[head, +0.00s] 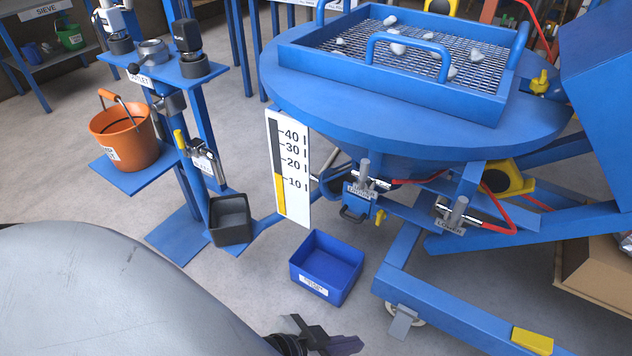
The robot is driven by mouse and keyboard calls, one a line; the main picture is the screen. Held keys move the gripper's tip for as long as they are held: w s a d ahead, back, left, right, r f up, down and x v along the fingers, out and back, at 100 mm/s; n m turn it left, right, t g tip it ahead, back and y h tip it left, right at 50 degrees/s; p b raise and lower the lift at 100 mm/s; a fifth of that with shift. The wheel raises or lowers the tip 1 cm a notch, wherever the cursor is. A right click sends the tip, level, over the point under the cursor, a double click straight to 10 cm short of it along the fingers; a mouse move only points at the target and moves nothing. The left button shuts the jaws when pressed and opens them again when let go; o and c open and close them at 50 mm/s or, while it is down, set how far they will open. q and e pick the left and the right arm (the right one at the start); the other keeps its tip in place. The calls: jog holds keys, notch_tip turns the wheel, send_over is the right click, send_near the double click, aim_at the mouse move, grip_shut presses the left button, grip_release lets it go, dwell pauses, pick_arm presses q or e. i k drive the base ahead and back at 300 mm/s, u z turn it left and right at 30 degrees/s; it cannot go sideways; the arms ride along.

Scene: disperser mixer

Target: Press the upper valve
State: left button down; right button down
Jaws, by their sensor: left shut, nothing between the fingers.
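Two small valves with grey upright plungers sit under the front rim of the big blue round hopper (340,105). The left valve (364,170) stands slightly higher in the picture; its label is too small to read surely. The right valve (459,210) has a label that seems to read LOWER. Red hoses run from both. My left gripper (330,342) is dark, low at the bottom edge, below the blue bin and well apart from both valves. It is shut and empty. My right gripper is not in view.
A blue open bin (327,268) stands on the floor between my left gripper and the valves. A white level scale (289,170) hangs left of them. An orange bucket (122,137) and a dark grey bin (230,219) are further left. The blue frame (400,270) fills the right.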

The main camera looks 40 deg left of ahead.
aim_at(365, 183)
jog(key=k, duration=0.35)
jog(key=u, duration=0.85)
jog(key=i, duration=0.5)
